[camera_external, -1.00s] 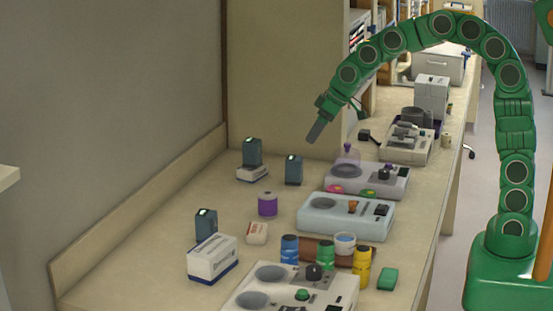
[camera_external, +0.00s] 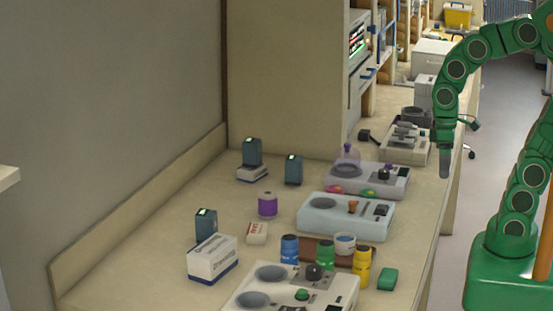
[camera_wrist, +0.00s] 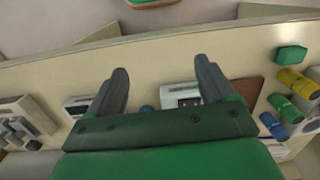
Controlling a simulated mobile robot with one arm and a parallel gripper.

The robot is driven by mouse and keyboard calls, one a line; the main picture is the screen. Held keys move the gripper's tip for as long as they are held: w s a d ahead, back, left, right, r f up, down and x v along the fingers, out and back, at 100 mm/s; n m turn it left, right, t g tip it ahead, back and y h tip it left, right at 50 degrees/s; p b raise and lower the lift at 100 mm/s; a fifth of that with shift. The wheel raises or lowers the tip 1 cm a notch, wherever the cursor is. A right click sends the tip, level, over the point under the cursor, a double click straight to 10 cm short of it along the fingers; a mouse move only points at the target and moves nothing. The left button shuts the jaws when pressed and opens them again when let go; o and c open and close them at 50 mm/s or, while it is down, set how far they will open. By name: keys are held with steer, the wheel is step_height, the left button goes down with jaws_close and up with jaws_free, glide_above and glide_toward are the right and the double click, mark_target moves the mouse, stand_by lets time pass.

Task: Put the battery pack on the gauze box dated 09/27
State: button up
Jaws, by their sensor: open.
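Several dark teal blocks with lit green tops look like battery packs. One pack (camera_external: 252,152) rests on a small white-and-blue box (camera_external: 252,174). A second pack (camera_external: 293,170) stands alone on the counter to its right. A third pack (camera_external: 206,224) is at or behind a larger white-and-blue box (camera_external: 212,260); I cannot tell if it touches it. A small cream box (camera_external: 257,234) with red print lies nearby. No date is legible. My gripper (camera_external: 445,170) is open and empty, pointing down near the counter's right edge, far from the packs; its fingers show in the wrist view (camera_wrist: 161,68).
Grey devices (camera_external: 345,217) line the counter's right side. A purple spool (camera_external: 267,205), blue (camera_external: 289,250) and yellow (camera_external: 361,266) bottles and a green block (camera_external: 387,279) stand among them. A cabinet wall (camera_external: 285,85) closes the back. The counter's left front is clear.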

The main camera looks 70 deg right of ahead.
steer(key=s+g, duration=0.1)
steer(key=s, duration=0.5)
steer(key=shift+d+f, duration=0.35)
